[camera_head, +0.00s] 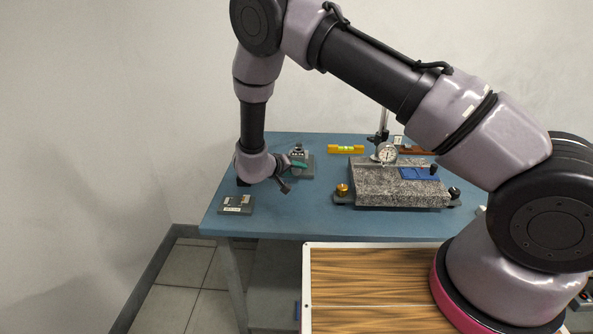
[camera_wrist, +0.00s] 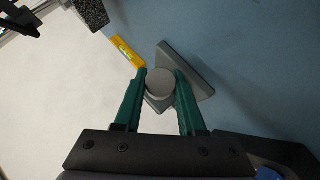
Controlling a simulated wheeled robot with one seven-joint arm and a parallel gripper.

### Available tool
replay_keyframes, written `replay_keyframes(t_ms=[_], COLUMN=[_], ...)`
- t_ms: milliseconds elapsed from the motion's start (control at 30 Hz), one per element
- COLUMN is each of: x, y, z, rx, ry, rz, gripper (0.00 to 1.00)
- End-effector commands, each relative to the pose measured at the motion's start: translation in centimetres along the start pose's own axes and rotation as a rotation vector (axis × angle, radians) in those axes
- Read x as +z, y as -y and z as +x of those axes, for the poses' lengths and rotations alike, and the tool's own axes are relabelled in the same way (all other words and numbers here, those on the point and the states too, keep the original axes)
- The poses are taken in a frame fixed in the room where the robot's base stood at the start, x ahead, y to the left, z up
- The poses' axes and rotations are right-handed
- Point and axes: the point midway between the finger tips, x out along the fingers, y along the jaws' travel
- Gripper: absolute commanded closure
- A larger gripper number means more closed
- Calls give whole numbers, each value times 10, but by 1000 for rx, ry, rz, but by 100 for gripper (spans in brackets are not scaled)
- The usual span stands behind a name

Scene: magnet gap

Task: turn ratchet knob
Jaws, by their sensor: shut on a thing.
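A grey round knob (camera_wrist: 159,83) sits between the two green fingers of my gripper (camera_wrist: 161,74) in the wrist view. The fingers are shut on its sides. Behind it is a grey angular base (camera_wrist: 190,67), partly hidden by the knob and the right finger. In the head view, my gripper (camera_head: 297,165) reaches from the left to a small grey device (camera_head: 307,165) at the back left of the blue table. My wrist and fingers cover part of that device, and the grip is too small to make out there.
On the blue table (camera_head: 280,225), a yellow level (camera_head: 346,149) lies at the back. A speckled granite plate (camera_head: 385,187) with a brass knob (camera_head: 342,190), a dial gauge (camera_head: 387,153) and a blue piece (camera_head: 418,173) stands to the right. A dark box (camera_head: 237,204) lies front left.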

Motion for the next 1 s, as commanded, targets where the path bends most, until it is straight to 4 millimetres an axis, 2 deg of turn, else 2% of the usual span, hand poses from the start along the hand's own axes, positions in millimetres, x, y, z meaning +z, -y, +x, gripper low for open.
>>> replay_keyframes(t_ms=[500, 1000], x=[-1, -2], y=[0, -1], z=[2, 2], rx=[306, 415], ry=[-4, -3], rz=[-305, -413], gripper=[100, 100])
